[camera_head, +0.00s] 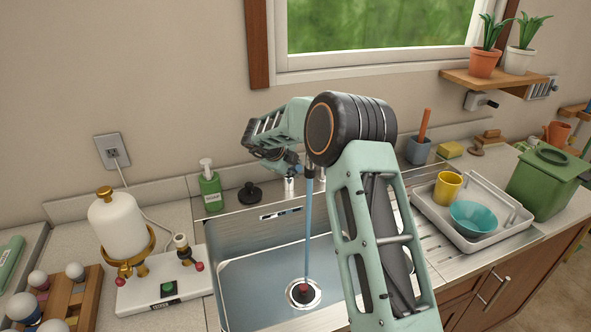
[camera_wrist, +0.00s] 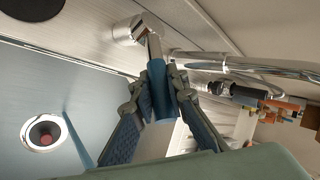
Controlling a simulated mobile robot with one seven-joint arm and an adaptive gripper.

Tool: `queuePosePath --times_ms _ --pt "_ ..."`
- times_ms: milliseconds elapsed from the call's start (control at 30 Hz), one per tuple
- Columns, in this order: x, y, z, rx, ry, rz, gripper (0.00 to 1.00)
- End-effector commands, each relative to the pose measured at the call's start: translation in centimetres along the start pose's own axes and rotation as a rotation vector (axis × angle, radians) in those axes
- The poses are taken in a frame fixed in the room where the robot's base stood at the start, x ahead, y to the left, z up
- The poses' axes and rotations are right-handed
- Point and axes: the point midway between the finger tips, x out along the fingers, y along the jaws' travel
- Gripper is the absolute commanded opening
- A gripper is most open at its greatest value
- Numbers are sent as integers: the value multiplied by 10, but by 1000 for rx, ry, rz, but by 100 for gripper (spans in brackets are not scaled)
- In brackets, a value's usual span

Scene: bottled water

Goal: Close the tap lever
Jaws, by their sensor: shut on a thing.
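The chrome tap (camera_head: 289,187) stands behind the sink, mostly hidden by my arm in the head view. In the wrist view its round body (camera_wrist: 128,31) is at the top, and the tap lever (camera_wrist: 154,47) runs from it down between my fingers. My gripper (camera_wrist: 163,88) is shut on the lever, with blue pads on both sides of it. In the head view my gripper (camera_head: 291,165) is small and partly hidden. A blue stream of water (camera_head: 307,225) falls to the drain (camera_head: 304,292). The curved spout (camera_wrist: 250,66) passes right of my fingers.
The steel sink (camera_head: 245,285) lies below my arm. A green soap bottle (camera_head: 209,187) and black stopper (camera_head: 249,193) stand behind it. At right are a white tray (camera_head: 481,236) with a yellow cup (camera_head: 447,187) and teal bowl (camera_head: 476,218), and a green bin (camera_head: 548,183).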

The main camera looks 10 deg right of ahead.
Motion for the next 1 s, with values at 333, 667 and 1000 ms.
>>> queuePosePath --times_ms 333,667,1000 --pt "3 4 -1 11 -15 -18 0" --pt "10 15 -4 63 -74 -87 0" --pt "16 25 -7 129 -146 -173 0"
